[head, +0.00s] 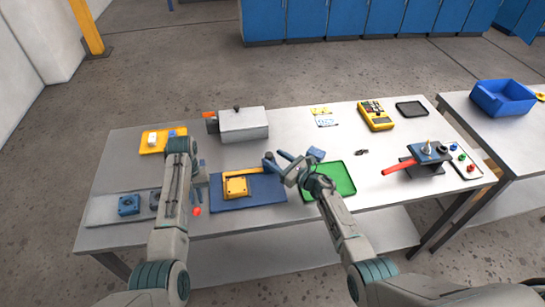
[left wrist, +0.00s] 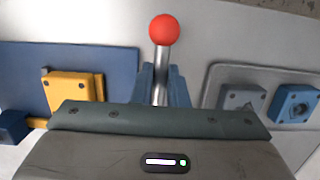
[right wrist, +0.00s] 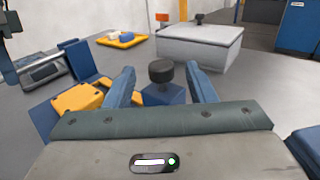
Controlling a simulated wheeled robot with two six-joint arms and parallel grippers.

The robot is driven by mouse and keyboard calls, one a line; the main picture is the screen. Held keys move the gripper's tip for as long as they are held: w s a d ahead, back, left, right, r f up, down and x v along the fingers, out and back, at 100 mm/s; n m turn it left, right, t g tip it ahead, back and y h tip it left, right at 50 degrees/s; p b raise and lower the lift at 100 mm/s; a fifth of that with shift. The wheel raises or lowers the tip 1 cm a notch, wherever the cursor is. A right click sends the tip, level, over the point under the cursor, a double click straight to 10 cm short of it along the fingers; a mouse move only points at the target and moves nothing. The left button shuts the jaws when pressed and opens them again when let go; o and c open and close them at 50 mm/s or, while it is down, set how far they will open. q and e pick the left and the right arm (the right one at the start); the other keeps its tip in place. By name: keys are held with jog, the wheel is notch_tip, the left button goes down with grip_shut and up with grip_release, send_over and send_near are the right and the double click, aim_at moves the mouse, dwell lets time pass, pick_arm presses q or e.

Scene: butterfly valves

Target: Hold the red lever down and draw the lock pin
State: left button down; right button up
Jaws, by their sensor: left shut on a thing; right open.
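The lever is a metal rod with a red ball end (left wrist: 163,29); the ball also shows in the head view (head: 197,212). My left gripper (head: 197,188) is shut on the rod, below the ball in the left wrist view. The lock pin's black knob (right wrist: 161,71) stands on a blue block (right wrist: 164,94) and also shows in the head view (head: 268,157). My right gripper (head: 282,161) is open, with the knob seen between its fingers and just beyond them; no contact is visible. A yellow block (head: 236,187) sits on the blue plate (head: 262,195). The rod's lower end is hidden.
A green tray (head: 343,178) lies right of the plate. A grey box (head: 243,125) and a yellow tray (head: 149,149) stand behind. A grey plate (head: 99,211) with a blue block is at left. A fixture with a red handle (head: 400,165) is at right.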

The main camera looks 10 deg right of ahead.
jog(key=shift+x, duration=1.2)
